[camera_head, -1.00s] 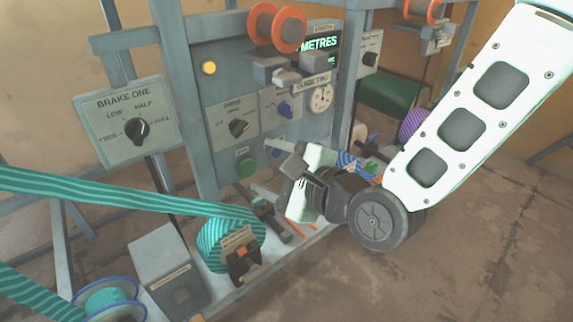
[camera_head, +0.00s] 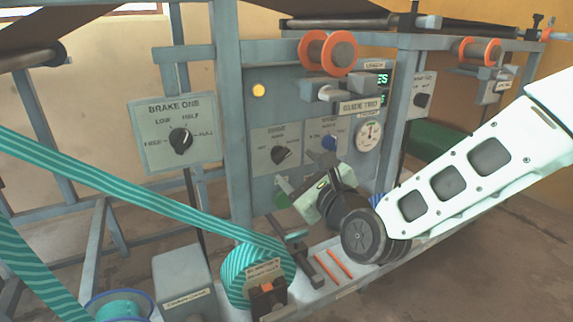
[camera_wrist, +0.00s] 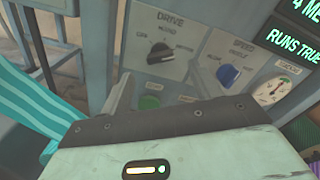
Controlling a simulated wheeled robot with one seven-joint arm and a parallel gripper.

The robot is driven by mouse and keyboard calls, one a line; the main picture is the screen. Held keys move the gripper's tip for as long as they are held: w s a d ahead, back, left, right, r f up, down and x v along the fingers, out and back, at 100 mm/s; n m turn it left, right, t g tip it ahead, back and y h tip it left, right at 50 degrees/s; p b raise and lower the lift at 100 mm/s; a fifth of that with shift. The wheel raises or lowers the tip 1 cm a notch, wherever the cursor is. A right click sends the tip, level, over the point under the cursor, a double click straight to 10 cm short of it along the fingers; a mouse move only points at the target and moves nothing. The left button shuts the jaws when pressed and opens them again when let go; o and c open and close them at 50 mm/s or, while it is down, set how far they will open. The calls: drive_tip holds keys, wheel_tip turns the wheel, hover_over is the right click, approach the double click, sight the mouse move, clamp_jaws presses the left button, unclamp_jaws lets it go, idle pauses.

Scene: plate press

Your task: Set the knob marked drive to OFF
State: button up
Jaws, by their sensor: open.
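The drive knob (camera_head: 281,154) is a black dial on a grey plate, left of a blue speed knob (camera_head: 329,143). In the wrist view the drive knob (camera_wrist: 161,57) sits upper middle under the word DRIVE. Its position labels are too blurred to read surely, and I cannot tell which one it points to. My gripper (camera_head: 302,192) is open and empty, below and slightly right of the drive knob in the head view and apart from it. In the wrist view my gripper (camera_wrist: 160,92) shows below the knob.
A green button (camera_wrist: 150,102) lies below the drive knob. A round gauge (camera_head: 369,134) is right of the speed knob. The brake one knob (camera_head: 181,141) is on a separate plate at left. Teal striped webbing (camera_head: 150,189) runs to a roll below. An orange-flanged spool (camera_head: 328,53) juts out above.

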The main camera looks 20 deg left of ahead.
sight(283, 157)
drive_tip(key=b+x, duration=0.1)
drive_tip(key=x, duration=0.5)
drive_tip(key=shift+c, duration=0.3)
drive_tip(key=c, duration=0.9)
